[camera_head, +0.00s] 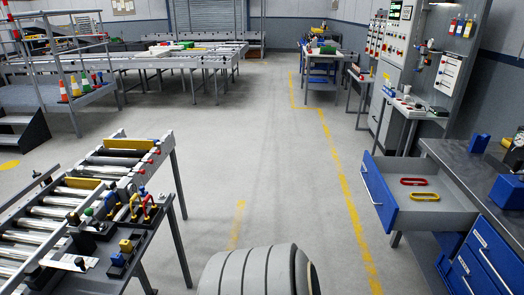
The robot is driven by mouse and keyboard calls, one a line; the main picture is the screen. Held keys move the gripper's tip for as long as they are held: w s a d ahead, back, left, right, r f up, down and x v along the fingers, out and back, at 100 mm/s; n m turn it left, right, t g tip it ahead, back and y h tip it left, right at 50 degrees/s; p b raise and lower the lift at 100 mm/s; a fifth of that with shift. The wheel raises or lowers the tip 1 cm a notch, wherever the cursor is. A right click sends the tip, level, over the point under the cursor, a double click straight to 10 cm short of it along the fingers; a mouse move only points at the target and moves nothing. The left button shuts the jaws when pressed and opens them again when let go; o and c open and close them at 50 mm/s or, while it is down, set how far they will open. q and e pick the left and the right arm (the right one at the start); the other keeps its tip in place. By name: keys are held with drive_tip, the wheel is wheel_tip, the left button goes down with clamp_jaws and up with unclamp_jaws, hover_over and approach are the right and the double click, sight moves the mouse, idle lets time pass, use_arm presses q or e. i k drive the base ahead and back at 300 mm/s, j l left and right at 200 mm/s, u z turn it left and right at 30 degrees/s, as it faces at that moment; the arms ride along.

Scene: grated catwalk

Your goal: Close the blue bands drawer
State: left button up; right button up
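A blue-fronted drawer (378,193) stands pulled open at the right, sticking out from the workbench toward the aisle. Its grey inside holds a red band (413,182) and a yellow band (425,196), lying flat and apart. The blue front carries a light handle on its outer face. Neither of my grippers shows in the head view, so their state cannot be seen.
The workbench (455,160) holds blue boxes (507,191) and a dark gauge-like device. More blue drawers (478,262) sit below. A roller conveyor (50,215) with a tool shelf stands at the left. The floor (285,200) between is clear.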

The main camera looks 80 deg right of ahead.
sight(381, 176)
drive_tip(key=z, duration=3.65)
